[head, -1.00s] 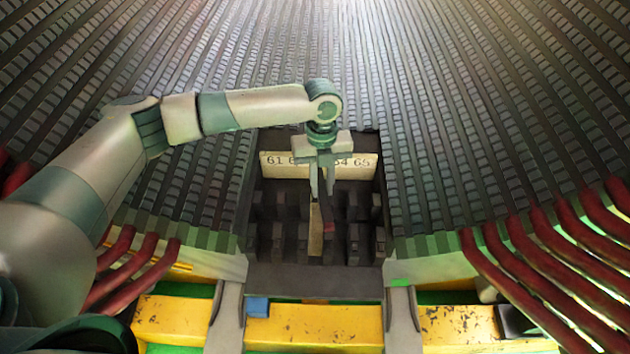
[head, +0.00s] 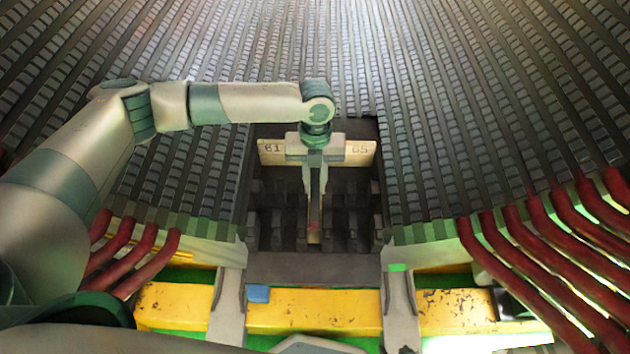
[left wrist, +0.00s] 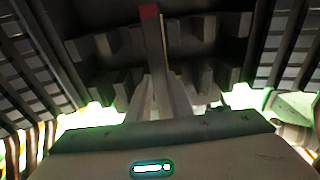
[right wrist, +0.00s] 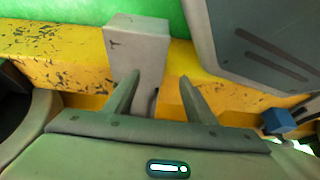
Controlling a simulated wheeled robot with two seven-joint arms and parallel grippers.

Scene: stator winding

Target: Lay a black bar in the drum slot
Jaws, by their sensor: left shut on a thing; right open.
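My left gripper (head: 315,188) is shut on a dark bar (head: 315,215) with a red end. It holds the bar within the dark opening in the drum, in front of the toothed slots (head: 270,228). In the left wrist view the bar (left wrist: 153,45) runs away from the fingers to its red end, with a thin light strip along its right side. Whether the bar touches a slot cannot be told. My right gripper (right wrist: 156,80) is open and empty in the right wrist view, over a grey block. It cannot be made out in the head view.
A number plate (head: 270,152) reading 61 and 65 at its ends stands behind the gripper. Ribbed drum walls flank the opening. Red tubes (head: 540,225) lie at both sides. A scuffed yellow beam (head: 330,312) and a small blue block (head: 258,294) are at the front.

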